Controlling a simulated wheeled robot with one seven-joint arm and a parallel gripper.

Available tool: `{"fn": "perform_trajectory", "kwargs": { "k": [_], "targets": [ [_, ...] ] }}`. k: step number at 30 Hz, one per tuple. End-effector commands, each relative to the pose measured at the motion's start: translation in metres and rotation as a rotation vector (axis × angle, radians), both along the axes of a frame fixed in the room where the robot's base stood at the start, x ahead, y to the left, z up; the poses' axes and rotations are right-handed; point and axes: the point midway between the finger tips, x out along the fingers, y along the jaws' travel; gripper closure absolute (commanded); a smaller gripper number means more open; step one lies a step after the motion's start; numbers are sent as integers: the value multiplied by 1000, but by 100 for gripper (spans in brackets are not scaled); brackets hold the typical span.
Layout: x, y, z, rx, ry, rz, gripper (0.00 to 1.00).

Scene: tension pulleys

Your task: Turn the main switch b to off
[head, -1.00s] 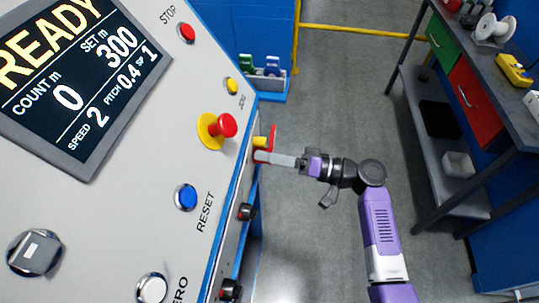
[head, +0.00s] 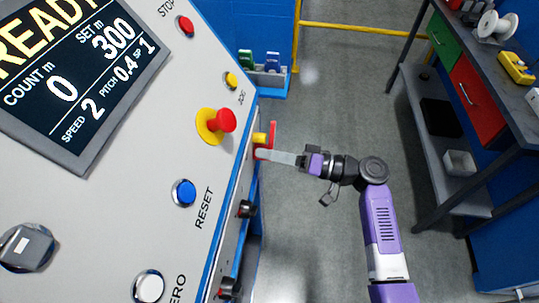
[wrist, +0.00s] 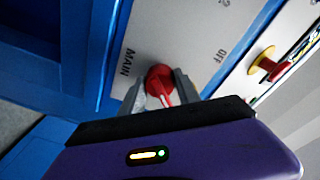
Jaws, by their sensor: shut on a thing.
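The main switch b is a red rotary knob (wrist: 160,86) on a grey panel marked MAIN and OFF in the wrist view. My gripper (wrist: 159,92) has one grey finger on each side of the knob and is shut on it. A lighter red pointer on the knob aims down and slightly right, toward my gripper's body. In the head view, my gripper (head: 264,154) reaches in from the right to the panel's side, where the red handle (head: 273,132) shows beside a yellow part. The fingertips are partly hidden there.
The sloping control panel (head: 130,190) fills the left, with a red mushroom button on a yellow base (head: 222,121) close to my gripper. Black knobs (head: 246,209) sit lower on its side. A workbench (head: 490,90) stands at right, with clear floor between.

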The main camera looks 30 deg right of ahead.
Motion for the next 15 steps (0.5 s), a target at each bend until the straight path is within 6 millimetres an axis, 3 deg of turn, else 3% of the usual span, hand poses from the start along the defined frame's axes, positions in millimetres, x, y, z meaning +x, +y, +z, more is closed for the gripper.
{"fn": "perform_trajectory", "kwargs": {
  "k": [15],
  "targets": [
    [1, -1, -12, -216, -299, -2, 100]
  ]
}}
